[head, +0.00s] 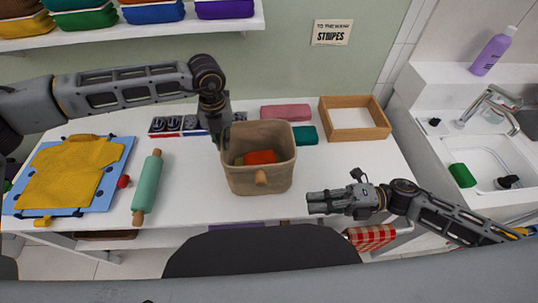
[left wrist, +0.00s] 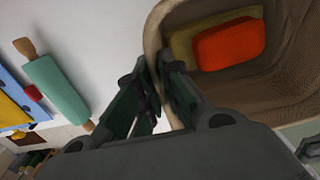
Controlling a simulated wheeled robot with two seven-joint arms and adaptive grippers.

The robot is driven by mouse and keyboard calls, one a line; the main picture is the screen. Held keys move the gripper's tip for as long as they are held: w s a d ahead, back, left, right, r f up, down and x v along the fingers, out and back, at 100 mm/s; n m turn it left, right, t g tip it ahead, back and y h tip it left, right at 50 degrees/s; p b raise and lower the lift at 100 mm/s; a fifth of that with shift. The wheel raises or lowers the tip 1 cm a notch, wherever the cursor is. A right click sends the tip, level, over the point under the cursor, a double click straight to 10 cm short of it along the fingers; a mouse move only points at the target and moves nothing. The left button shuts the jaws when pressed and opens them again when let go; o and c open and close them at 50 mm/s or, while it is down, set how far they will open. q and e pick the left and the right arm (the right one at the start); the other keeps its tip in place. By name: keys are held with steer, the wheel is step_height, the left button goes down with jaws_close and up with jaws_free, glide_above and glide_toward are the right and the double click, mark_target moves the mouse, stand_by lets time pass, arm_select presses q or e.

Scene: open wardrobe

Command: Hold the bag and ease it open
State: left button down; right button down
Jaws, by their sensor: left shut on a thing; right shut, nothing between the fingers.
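The tan bag (head: 240,185) stands upright on the white table with its top open. A red-orange item (head: 260,157) lies inside; the left wrist view shows it (left wrist: 229,43) on a yellowish item (left wrist: 182,48). My left gripper (head: 222,140) comes down at the bag's left rim. In the left wrist view its fingers (left wrist: 160,90) are shut on the rim (left wrist: 152,38). My right gripper (head: 316,202) is shut and empty, in front and to the right of the bag, apart from it.
A teal rolling pin (head: 147,186) and a yellow shirt (head: 65,172) on a blue board (head: 114,160) lie to the left. A pink item (head: 286,112), a teal block (head: 306,134) and a wooden tray (head: 380,117) are behind. A sink (head: 490,160) is at right.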

stand_by(0.3)
arm_select(q)
steer(key=c, duration=1.5)
jaws_free()
steer(key=o, duration=0.5)
steer(key=shift+r, duration=0.15)
steer(key=shift+r+p, duration=1.7)
steer(key=shift+r, duration=2.65)
steer(key=shift+s, duration=0.1)
